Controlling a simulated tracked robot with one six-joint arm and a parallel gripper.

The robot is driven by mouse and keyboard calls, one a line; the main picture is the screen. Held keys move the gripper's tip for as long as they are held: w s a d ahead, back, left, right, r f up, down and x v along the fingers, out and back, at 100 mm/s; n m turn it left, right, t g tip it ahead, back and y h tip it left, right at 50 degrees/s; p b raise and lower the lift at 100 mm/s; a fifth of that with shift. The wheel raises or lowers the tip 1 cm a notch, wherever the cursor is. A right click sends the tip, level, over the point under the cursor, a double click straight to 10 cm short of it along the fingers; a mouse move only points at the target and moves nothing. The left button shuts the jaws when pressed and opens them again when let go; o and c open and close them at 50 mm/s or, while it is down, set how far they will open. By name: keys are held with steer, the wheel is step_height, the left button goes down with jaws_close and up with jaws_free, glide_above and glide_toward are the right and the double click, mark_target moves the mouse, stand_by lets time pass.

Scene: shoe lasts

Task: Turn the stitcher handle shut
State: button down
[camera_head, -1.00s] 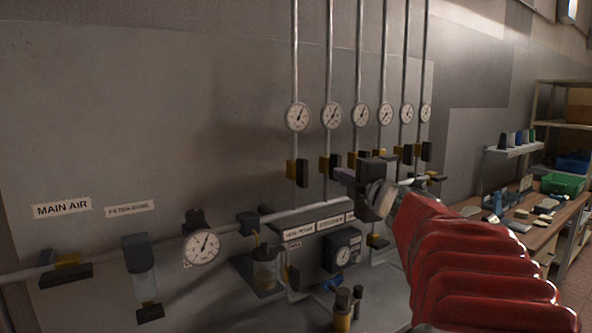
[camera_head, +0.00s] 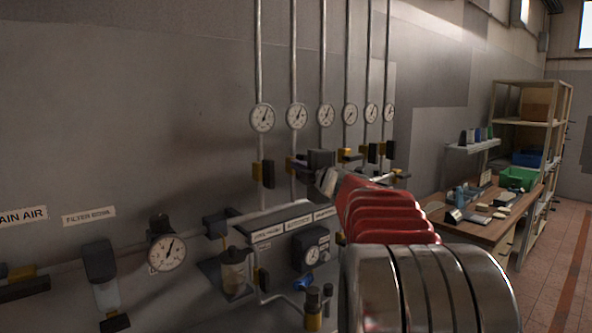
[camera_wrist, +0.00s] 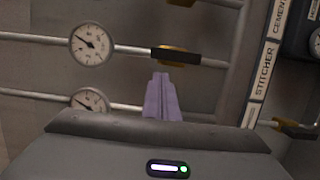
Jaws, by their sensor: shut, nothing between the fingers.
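The manifold label reading STITCHER (camera_wrist: 262,72) shows in the wrist view beside a pipe that carries a gauge (camera_wrist: 90,43). On this pipe sits a valve with a black handle (camera_wrist: 176,56) over a yellow body; the handle lies roughly along the pipe. My gripper (camera_wrist: 160,76) is shut and empty, its pale purple fingertips just below the handle in the picture. I cannot tell whether they touch it. In the head view my gripper (camera_head: 322,166) is among the valves on the wall pipes, and the arm hides part of that row.
Several similar valves and gauges (camera_head: 263,117) stand close on the neighbouring pipes. The label manifold (camera_head: 295,229) and a regulator (camera_head: 312,246) are below my gripper. A workbench (camera_head: 490,225) and a shelf rack (camera_head: 530,125) stand at the right.

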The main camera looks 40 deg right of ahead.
steer(key=shift+d, duration=0.8)
